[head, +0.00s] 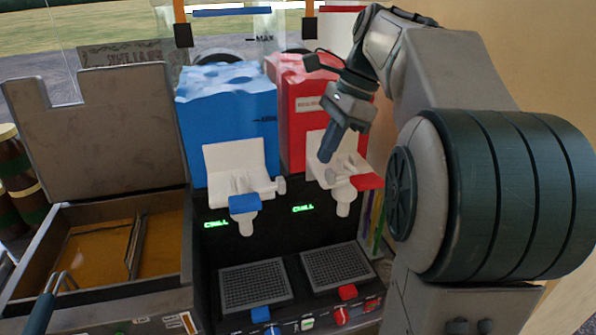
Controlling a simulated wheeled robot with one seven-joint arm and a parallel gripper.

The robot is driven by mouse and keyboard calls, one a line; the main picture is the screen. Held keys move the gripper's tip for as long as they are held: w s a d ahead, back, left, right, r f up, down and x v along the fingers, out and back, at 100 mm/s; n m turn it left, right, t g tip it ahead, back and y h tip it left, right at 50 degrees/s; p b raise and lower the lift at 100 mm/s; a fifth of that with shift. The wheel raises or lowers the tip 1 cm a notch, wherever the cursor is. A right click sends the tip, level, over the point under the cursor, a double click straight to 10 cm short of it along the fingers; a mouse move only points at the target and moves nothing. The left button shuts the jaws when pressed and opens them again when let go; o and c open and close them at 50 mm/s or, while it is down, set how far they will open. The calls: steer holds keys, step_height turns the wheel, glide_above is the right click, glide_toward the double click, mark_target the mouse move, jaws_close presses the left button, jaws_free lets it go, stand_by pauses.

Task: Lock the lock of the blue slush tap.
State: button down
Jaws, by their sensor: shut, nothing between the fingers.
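The blue slush tap (243,219) is white with a blue lever (244,204). It sits below the blue slush tank (230,125). A small pale knob (281,185) sticks out at the tap's right side. It may be the lock, but it is too small to tell its setting. My gripper (327,157) is shut and empty, pointing down. In the picture it is up and to the right of the blue tap, in front of the white plate above the red slush tap (343,200). I cannot tell whether it touches that plate.
The red slush tank (297,110) stands right of the blue one. Two drip grates (255,285) and coloured controls (341,315) lie below the taps. An open-lidded fryer (95,135) with a basket handle (40,312) stands at left. The space before the blue tap is clear.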

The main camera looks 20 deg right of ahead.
mark_target(269, 187)
steer(key=a+f+p, duration=0.1)
steer(key=a+f, duration=0.3)
steer(key=a, duration=0.1)
steer(key=shift+a, duration=0.3)
